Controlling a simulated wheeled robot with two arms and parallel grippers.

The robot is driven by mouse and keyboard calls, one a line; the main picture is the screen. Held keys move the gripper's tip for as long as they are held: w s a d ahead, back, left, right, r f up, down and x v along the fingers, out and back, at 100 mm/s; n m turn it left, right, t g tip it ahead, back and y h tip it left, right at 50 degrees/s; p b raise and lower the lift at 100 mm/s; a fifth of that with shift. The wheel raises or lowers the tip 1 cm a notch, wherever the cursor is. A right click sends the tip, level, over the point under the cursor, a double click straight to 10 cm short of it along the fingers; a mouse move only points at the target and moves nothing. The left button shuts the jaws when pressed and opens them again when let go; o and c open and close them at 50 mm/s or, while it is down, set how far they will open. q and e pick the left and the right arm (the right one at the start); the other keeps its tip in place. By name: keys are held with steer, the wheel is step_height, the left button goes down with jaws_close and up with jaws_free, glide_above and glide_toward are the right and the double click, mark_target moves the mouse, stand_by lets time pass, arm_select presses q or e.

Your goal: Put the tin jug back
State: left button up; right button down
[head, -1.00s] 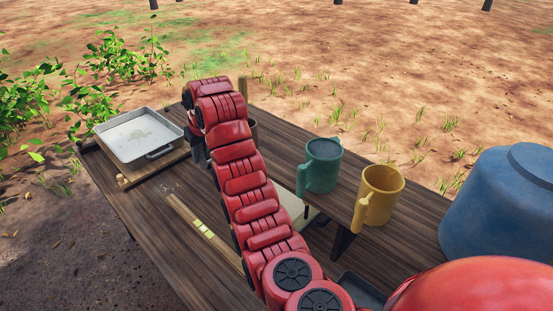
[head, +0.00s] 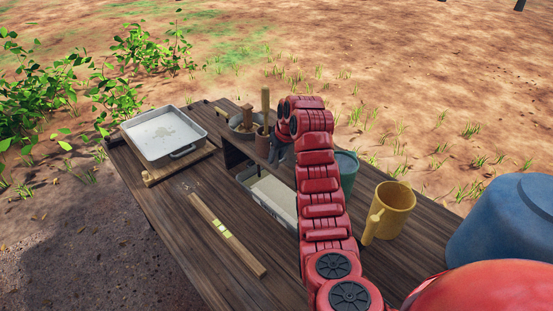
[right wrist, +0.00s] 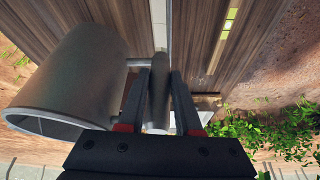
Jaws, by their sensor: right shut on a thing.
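The tin jug (right wrist: 75,80) is a plain grey metal vessel at the left of the right wrist view. Its handle (right wrist: 158,98) lies between the fingers of my right gripper (right wrist: 159,76), which is shut on it. The jug's rim faces the bottom of that view. In the head view, my right gripper (head: 279,153) shows only partly beside its red arm, above the low shelf. I cannot make out the jug there; the arm seems to cover it. My left gripper is not in view.
A green mug (head: 346,172), partly behind my arm, and a yellow mug (head: 395,210) stand right of it. A pale box (head: 270,197) sits below the shelf. A metal tray (head: 163,137) stands far left.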

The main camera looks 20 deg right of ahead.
mark_target(277, 162)
step_height(277, 162, down, 3)
steer(key=shift+r+p, duration=0.1)
steer(key=shift+p, duration=1)
steer(key=shift+f+b, duration=0.25)
steer(key=shift+b, duration=0.15)
steer(key=c, duration=0.6)
jaws_free()
steer(key=shift+r, duration=0.15)
